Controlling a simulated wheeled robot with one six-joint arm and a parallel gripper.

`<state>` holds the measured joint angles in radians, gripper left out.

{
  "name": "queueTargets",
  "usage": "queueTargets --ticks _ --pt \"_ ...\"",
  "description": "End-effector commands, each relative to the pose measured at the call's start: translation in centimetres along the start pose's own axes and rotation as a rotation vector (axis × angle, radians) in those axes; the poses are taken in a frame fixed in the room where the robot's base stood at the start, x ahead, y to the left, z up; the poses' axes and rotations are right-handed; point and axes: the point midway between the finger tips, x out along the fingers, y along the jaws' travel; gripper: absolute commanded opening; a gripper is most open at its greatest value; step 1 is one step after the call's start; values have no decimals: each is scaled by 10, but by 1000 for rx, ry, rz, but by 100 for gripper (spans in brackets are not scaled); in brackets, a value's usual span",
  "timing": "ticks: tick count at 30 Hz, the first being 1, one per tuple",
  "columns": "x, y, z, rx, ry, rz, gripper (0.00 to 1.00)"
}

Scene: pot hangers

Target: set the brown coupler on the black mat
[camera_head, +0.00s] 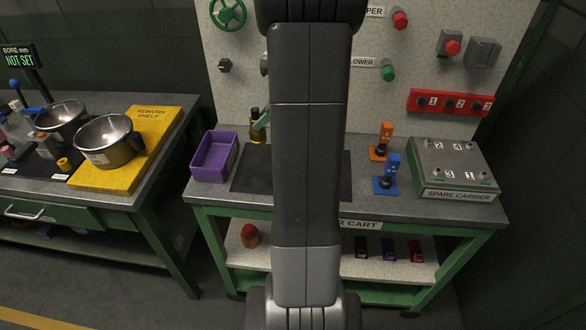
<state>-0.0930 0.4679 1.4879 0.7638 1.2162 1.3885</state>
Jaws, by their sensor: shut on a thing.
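The black mat (250,177) lies on the grey top of the cart in the middle of the view. My own dark arm link crosses in front of it and hides its middle. Bare strips of the mat show to the left and right of the link. I cannot make out the brown coupler anywhere. My gripper does not show; my arm may be hiding it. A small dark upright thing with a yellow lower part (257,128) stands near the mat's back left, beside a slanted pale green piece. I cannot tell what these are.
A purple bin (214,157) stands left of the mat. An orange stand (384,141), a blue stand (387,175) and the spare carrier (455,165) stand to the right. A panel with knobs rises behind. A yellow rework shelf (152,133) with metal pots is on the left bench.

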Motion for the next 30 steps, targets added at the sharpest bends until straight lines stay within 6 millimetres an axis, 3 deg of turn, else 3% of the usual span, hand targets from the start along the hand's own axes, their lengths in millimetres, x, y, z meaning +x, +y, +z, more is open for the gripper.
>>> queueTargets --ticks 9,22,30 --pt "40 0 -31 20 -19 -13 0" --pt "76 0 -62 17 -19 -11 0" --pt "79 -1 -64 13 -18 -15 0"
